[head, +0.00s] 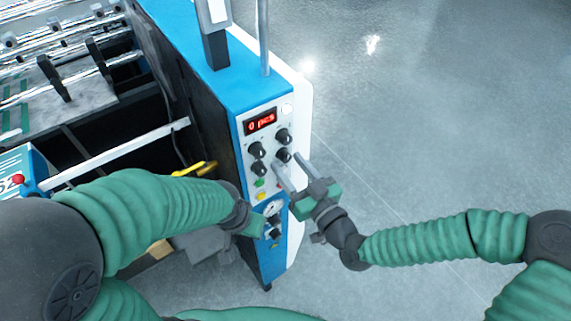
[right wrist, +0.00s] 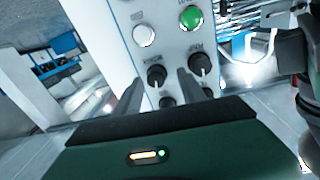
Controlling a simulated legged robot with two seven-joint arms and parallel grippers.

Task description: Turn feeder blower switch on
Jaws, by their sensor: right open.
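The control panel (head: 262,165) is on the end of a blue and white machine, with a red display reading "0 pcs" (head: 260,122). Below it are several black rotary knobs; their labels are too small to read, so I cannot tell which is the feeder blower switch. My right gripper (head: 287,168) is open in front of the panel, beside the lower right knob (head: 283,155). In the right wrist view, one black knob (right wrist: 156,75) shows between the fingertips and another (right wrist: 199,62) by the right finger. My left gripper (head: 258,221) is low at the panel's left; its fingers are unclear.
A green button (head: 260,183) and a yellow button (head: 262,196) sit below the knobs, above a round gauge (head: 273,208). A vertical post (head: 263,40) rises from the machine top. The floor (head: 430,130) to the right is clear.

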